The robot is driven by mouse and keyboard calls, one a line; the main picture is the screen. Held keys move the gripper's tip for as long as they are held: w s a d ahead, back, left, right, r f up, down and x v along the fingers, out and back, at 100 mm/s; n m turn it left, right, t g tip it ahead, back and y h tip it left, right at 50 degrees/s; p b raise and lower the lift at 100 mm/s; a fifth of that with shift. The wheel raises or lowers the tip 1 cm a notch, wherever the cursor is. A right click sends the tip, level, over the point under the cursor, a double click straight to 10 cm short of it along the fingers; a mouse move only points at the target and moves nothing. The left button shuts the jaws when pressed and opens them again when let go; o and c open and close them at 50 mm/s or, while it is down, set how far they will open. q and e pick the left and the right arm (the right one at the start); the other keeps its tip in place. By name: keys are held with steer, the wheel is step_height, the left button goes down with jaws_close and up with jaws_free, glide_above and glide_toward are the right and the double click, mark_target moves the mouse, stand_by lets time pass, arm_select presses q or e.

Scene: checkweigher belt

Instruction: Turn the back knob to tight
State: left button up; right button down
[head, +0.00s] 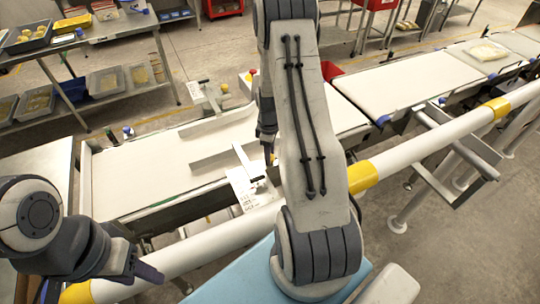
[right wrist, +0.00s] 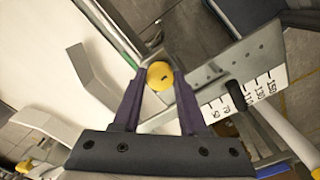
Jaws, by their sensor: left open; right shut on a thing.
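In the right wrist view a round yellow knob (right wrist: 160,75) with a small dark mark sits between the fingertips of my right gripper (right wrist: 158,82), which is shut on it. The knob is beside a metal bracket and a scale plate (right wrist: 245,98) with printed numbers. In the head view my right gripper (head: 267,152) is over the near side of the belt, and my arm hides part of it. Another yellow knob (head: 224,88) shows on the belt's far side. I cannot tell from the labels which is the back knob. My left gripper (head: 148,272) is open and empty at lower left.
Guide rails (head: 220,150) stand over the white belt (head: 130,178). A white pipe with yellow bands (head: 410,152) runs along the near side. A red button (head: 252,72) stands behind the belt. Shelves with trays (head: 80,35) are at the back left.

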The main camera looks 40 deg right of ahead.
steer(key=m+b, duration=0.1)
steer(key=m, duration=0.3)
steer(key=shift+m, duration=0.3)
steer(key=m+b, duration=0.1)
steer(key=m, duration=0.3)
steer(key=shift+m, duration=0.3)
steer(key=m, duration=0.4)
steer(key=shift+m+b, duration=0.3)
steer(key=m, duration=0.4)
steer(key=shift+m, duration=0.3)
steer(key=shift+m+b, duration=0.3)
steer(key=shift+c, duration=2.2)
jaws_free()
